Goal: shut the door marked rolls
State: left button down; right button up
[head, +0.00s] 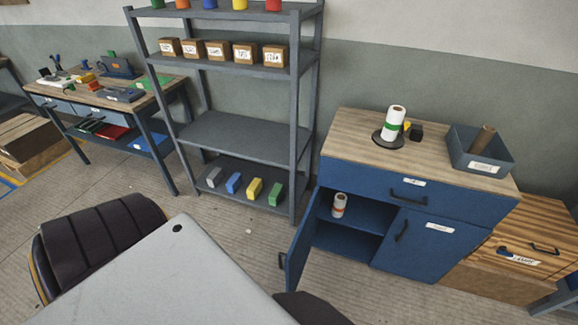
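A blue cabinet (352,188) with a wooden top stands at the right. Its left door (301,248) stands open, swung out toward me, with a dark handle (282,261) on its outer side. Its outer face is turned away, so I see no label on it. Inside, a white roll (339,205) with an orange-red band stands on the shelf. The right door (426,244) is shut and carries a white label too small to read. A drawer (405,190) above both doors is shut. Neither of my grippers is in view.
A grey tabletop (170,275) fills the lower foreground, with a dark chair (100,245) at its left and another dark seat (308,310) near the open door. A grey shelf rack (240,138) stands left of the cabinet. A wooden drawer unit (545,225) stands right of it.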

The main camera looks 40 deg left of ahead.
aim_at(297, 251)
jog(key=k+j, duration=0.15)
jog(key=j, duration=0.15)
jog(key=k+j+z, duration=0.1)
jog(key=j, duration=0.25)
jog(key=k+j, duration=0.15)
jog(key=j, duration=0.15)
jog(key=i+j+z, duration=0.2)
jog(key=j, duration=1.3)
jog(key=k, duration=0.1)
